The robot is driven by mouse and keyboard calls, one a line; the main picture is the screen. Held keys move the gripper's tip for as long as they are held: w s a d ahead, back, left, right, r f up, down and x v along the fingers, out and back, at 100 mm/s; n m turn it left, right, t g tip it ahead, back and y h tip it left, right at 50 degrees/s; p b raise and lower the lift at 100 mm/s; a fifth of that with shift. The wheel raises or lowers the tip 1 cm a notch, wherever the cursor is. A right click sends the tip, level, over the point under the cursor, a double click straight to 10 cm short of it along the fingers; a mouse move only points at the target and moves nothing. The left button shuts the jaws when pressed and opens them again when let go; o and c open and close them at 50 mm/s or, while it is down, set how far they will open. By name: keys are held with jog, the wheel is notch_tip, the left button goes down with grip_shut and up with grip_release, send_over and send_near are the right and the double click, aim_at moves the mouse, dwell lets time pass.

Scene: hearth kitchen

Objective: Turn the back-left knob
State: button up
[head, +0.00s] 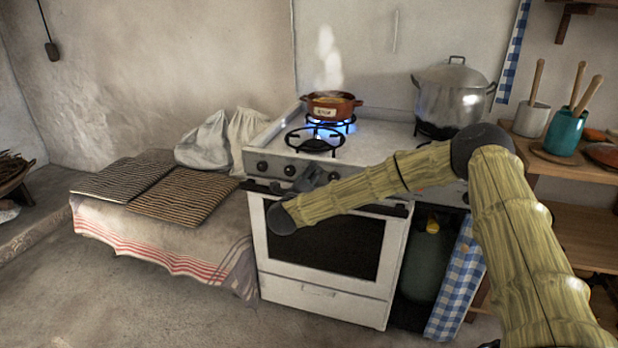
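The white stove (325,285) stands in the middle of the head view. Dark round knobs sit along its front panel; the leftmost knob (262,166) and the second knob (289,170) are in plain sight. Another knob (333,176) shows just right of my gripper, and my forearm covers the panel farther right. No label shows which knob is the back-left one. My gripper (308,179) is dark grey and sits in front of the panel, close to the second and third knobs. Its fingers are too small to read, and I cannot tell if they touch a knob.
A steaming brown pot (331,105) stands on the lit back-left burner, with blue flame below. The front-left burner (314,143) is empty. A large metal pot (452,95) stands at right. Woven mats (185,195) lie on a cloth-covered bench at left. The floor ahead is clear.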

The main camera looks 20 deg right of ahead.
jog(key=shift+w+d, duration=0.2)
jog(key=shift+w, duration=0.05)
jog(key=shift+c, duration=0.5)
jog(key=c, duration=0.9)
jog(key=shift+c, duration=0.2)
